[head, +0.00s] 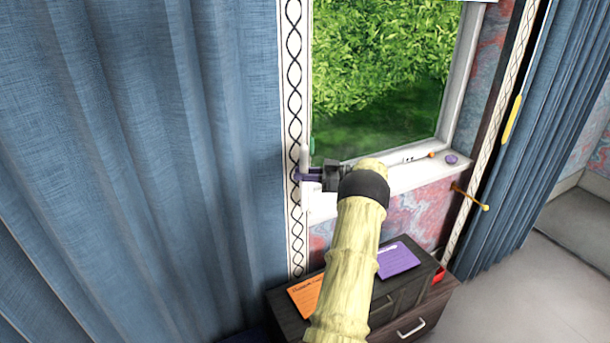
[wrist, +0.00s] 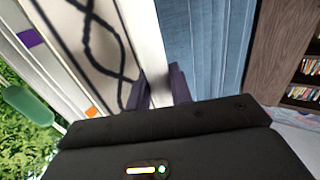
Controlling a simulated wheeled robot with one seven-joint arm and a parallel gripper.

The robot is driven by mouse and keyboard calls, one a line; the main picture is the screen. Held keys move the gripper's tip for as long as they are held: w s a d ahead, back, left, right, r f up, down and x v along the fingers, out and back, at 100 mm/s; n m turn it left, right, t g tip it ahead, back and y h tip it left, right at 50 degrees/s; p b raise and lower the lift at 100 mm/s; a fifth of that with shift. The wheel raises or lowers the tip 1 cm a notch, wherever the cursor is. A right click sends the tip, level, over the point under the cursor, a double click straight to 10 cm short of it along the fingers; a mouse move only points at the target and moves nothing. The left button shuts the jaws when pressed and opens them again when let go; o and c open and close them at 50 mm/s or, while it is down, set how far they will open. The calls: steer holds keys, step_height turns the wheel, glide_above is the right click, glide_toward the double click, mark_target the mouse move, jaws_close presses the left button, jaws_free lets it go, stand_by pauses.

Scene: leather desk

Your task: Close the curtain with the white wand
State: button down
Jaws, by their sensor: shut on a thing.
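The blue curtain (head: 150,150) hangs in folds on the left, with a white trim patterned in black twists (head: 295,80) along its window-side edge. My gripper (head: 299,176) is at that trim, about level with the window sill. In the wrist view its dark purple fingers (wrist: 160,88) are shut around a pale, smooth upright piece, seemingly the white wand (wrist: 143,35), beside the trim.
A second blue curtain (head: 545,150) with a yellow wand (head: 512,120) hangs at the right. The window (head: 380,70) between them is uncovered. A dark drawer cabinet (head: 405,300) stands below the sill, with an orange card (head: 306,296) and a purple card (head: 397,260) on it.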

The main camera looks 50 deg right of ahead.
steer(key=shift+d+r, duration=0.15)
steer(key=shift+r, duration=0.15)
steer(key=c, duration=1.5)
jaws_free()
steer(key=shift+o, duration=1)
steer(key=shift+d+f, duration=0.1)
steer(key=shift+f, duration=0.1)
steer(key=b+v, duration=0.4)
steer(key=v, duration=1.3)
steer(key=shift+s, duration=0.3)
steer(key=shift+w, duration=0.1)
